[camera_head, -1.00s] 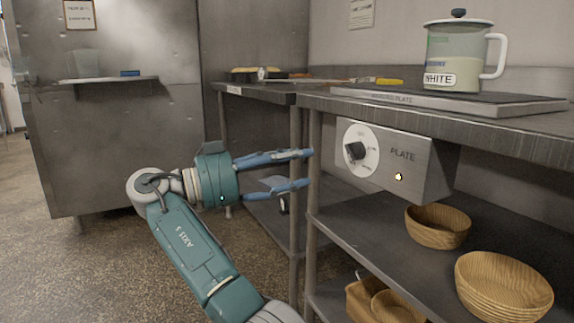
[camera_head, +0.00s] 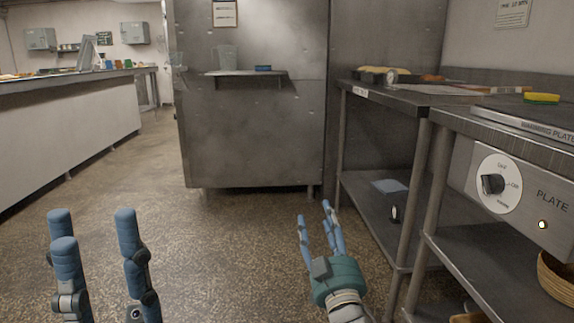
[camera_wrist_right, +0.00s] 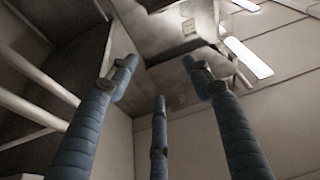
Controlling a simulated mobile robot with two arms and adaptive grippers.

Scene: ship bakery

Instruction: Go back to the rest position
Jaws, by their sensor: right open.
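My right gripper (camera_head: 316,222) is open and empty. It is held over the floor, left of the metal shelf rack, with its fingers pointing up and away. In the right wrist view its three blue fingers (camera_wrist_right: 160,75) are spread with nothing between them. My left gripper (camera_head: 92,220) shows at the bottom left, its blue fingers upright and apart with nothing between them. Its base is cut off by the picture's lower edge.
The warming plate's control box (camera_head: 518,190) with its dial (camera_head: 494,184) hangs under the right counter (camera_head: 510,138). A metal cabinet (camera_head: 255,140) stands ahead. A long counter (camera_head: 60,140) runs along the left. The speckled floor (camera_head: 170,235) between is clear.

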